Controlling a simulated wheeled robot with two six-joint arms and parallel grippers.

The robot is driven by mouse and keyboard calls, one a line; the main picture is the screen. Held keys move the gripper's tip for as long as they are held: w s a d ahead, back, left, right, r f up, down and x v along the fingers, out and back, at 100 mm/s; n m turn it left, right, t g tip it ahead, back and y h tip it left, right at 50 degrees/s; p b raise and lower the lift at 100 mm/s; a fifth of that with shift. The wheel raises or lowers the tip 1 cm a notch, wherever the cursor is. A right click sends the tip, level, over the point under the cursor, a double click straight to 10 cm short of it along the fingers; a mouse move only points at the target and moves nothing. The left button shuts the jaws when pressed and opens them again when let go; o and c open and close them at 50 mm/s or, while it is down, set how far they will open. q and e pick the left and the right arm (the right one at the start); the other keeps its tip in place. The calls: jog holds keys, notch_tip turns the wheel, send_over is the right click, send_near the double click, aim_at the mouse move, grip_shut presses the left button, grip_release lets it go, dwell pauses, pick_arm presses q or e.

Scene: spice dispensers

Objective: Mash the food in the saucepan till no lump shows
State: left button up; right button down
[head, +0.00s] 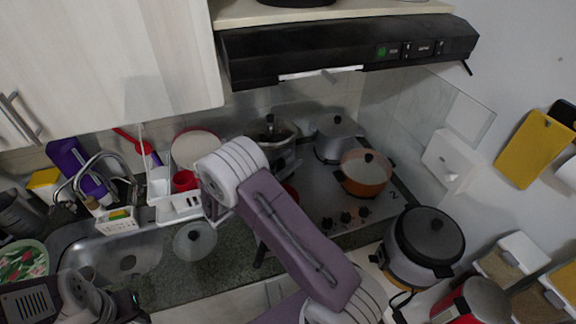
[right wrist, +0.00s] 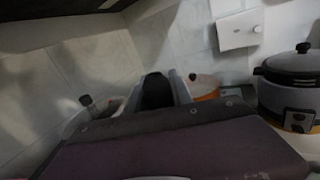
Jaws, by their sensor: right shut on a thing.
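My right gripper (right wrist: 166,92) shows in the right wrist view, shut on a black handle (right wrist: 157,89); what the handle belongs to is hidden. In the head view my purple right arm reaches over the stove front and covers this gripper. A small red part of a pan (head: 291,190), possibly the saucepan, peeks out beside the arm. Its inside and any food or lumps are hidden. A masher head cannot be made out. My left gripper (head: 100,302) is low at the left, before the sink; its jaws are unclear.
A pressure cooker (head: 270,134), a grey pot (head: 336,137) and an orange pot (head: 365,174) stand on the stove (head: 335,200). A rice cooker (head: 428,238) is at right. A glass lid (head: 195,243) lies on the counter near the dish rack (head: 181,207). The range hood (head: 340,47) hangs above.

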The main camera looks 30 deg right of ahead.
jog(key=shift+w+d, duration=0.45)
jog(key=shift+w, duration=0.05)
jog(key=shift+f, duration=0.15)
